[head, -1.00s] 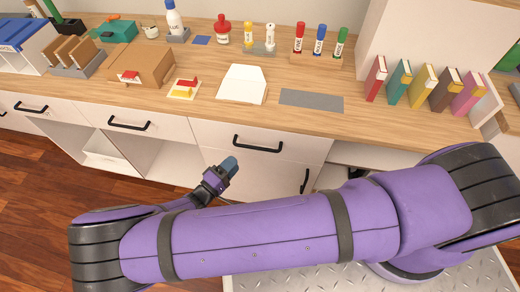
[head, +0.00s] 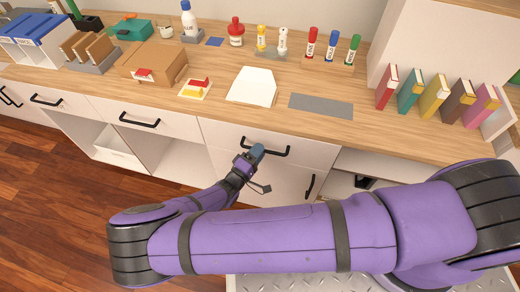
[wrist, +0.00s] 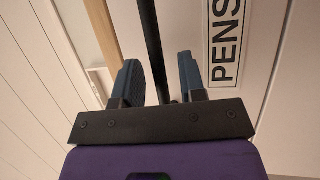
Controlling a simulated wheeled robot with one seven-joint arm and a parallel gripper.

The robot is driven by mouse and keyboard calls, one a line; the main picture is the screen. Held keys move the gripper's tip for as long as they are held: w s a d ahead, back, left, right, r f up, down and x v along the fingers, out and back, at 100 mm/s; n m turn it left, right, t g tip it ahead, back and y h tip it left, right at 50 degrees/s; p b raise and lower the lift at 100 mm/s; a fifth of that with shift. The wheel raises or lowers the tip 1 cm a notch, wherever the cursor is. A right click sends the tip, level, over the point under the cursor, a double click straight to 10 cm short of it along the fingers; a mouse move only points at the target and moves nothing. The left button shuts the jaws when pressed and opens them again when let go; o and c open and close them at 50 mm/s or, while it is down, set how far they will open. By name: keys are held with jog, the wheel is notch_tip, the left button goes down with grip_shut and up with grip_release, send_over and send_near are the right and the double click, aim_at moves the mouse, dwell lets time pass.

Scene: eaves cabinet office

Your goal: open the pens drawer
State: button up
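The pens drawer (head: 222,134) is the white, closed drawer front below the middle of the counter. Its "PENS" label (wrist: 228,45) shows in the wrist view. Its black bar handle (head: 280,152) is partly hidden behind my gripper in the head view. My gripper (head: 256,152) is at the left part of this handle. In the wrist view the two blue-grey fingers of my gripper (wrist: 160,82) are apart, with the handle bar (wrist: 150,35) running between them. A gap shows between the bar and each finger.
The wooden counter (head: 200,110) above holds a brown box (head: 152,65), a white tray (head: 252,86), markers (head: 332,47) and several books (head: 435,97). Another handled drawer (head: 150,115) lies to the left. A cabinet door (head: 285,185) is below. Floor is clear at left.

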jog(key=shift+w+d+r, duration=0.1)
jog(key=shift+w+d, duration=0.3)
grip_shut()
